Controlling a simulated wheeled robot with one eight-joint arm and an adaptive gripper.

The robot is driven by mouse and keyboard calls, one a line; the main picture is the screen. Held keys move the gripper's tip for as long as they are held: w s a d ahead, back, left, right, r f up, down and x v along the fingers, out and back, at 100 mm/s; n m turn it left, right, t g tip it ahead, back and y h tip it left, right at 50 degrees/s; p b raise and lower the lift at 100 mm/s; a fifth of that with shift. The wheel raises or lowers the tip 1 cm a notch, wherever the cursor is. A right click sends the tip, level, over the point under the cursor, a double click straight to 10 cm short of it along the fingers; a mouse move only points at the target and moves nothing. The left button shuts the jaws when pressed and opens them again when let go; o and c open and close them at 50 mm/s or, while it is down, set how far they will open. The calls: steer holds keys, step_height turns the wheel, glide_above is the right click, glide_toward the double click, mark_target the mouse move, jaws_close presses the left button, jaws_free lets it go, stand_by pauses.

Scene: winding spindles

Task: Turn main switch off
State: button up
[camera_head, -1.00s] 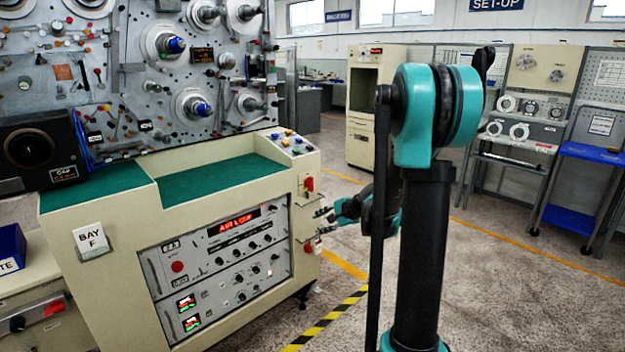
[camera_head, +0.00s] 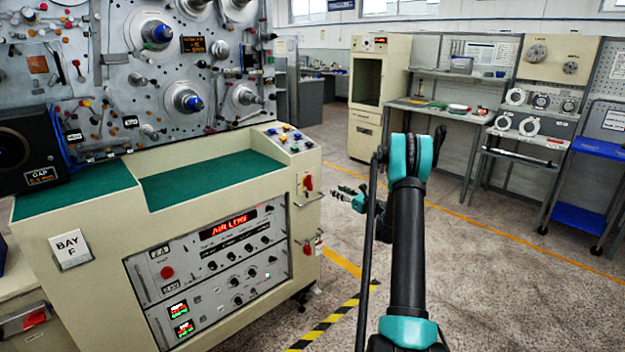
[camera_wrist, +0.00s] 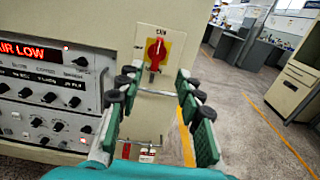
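The main switch is a red rotary handle on a yellow plate (camera_wrist: 157,50), on the narrow end face of the cream machine cabinet. In the wrist view its handle stands roughly upright, near the top centre. In the head view the red switch (camera_head: 308,183) shows small on the cabinet's right side. My gripper (camera_wrist: 158,88) is open and empty. Its green-padded fingers point toward the switch, one on either side of it in the picture, with a gap short of the panel. In the head view my gripper (camera_head: 342,196) is just right of the switch, partly behind my arm.
Metal rail handles (camera_head: 310,203) stick out from the cabinet's end face near the switch. A second red item (camera_head: 309,248) sits lower on that face. The control panel (camera_head: 215,270) shows "AIR LOW". Open floor (camera_head: 480,280) lies to the right.

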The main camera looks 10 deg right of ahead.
mark_target(312, 178)
steer(key=x, duration=1.7)
steer(key=shift+a, duration=0.1)
jaws_close()
